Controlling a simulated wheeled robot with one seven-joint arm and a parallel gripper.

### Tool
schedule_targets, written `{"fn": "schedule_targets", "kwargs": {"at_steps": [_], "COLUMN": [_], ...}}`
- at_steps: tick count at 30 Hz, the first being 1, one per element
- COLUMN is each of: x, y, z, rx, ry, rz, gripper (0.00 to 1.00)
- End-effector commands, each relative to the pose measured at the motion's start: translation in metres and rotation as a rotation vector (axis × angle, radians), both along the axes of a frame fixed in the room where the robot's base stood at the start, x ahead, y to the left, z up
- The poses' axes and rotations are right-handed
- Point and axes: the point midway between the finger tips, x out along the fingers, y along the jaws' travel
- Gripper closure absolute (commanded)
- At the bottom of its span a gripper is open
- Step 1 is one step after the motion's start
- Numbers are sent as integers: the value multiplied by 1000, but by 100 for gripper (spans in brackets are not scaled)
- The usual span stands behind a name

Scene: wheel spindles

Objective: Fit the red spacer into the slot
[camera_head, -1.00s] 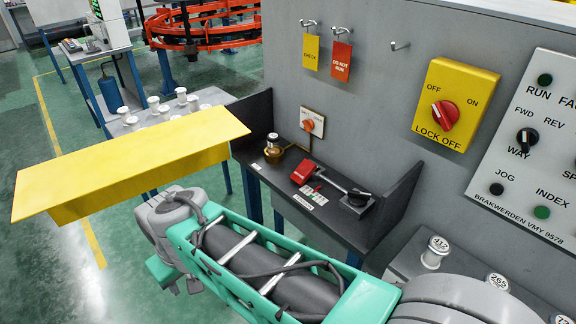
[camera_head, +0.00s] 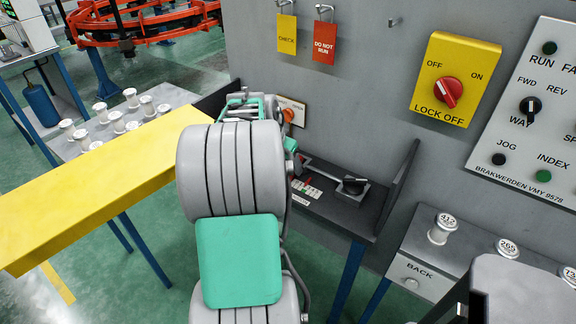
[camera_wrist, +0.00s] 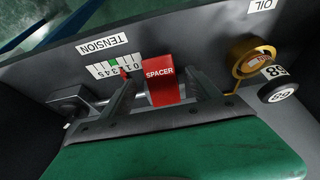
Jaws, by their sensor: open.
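The red spacer (camera_wrist: 160,84), lettered "SPACER", shows in the wrist view on the dark bench, beside the tension scale (camera_wrist: 115,66) and its rod. My gripper (camera_wrist: 160,76) is open, with one finger on each side of the spacer. Gaps show between the fingers and the spacer, and I cannot tell whether either touches it. I cannot make out the slot in either view.
A yellow beam (camera_head: 90,185) lies left of my arm. The bench has raised side walls.

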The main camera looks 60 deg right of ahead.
Motion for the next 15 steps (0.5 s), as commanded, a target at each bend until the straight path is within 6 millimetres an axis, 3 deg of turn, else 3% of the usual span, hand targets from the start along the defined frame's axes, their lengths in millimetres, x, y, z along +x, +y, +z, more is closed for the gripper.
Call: {"fn": "schedule_targets", "kwargs": {"at_steps": [4,11,15], "x": [-1,0,0], "y": [-8,-9,-9], "z": [-19,-22,-22], "rx": [1,0,0], "ry": [1,-1,-1], "rz": [0,4,4], "gripper": [29,29,41]}}
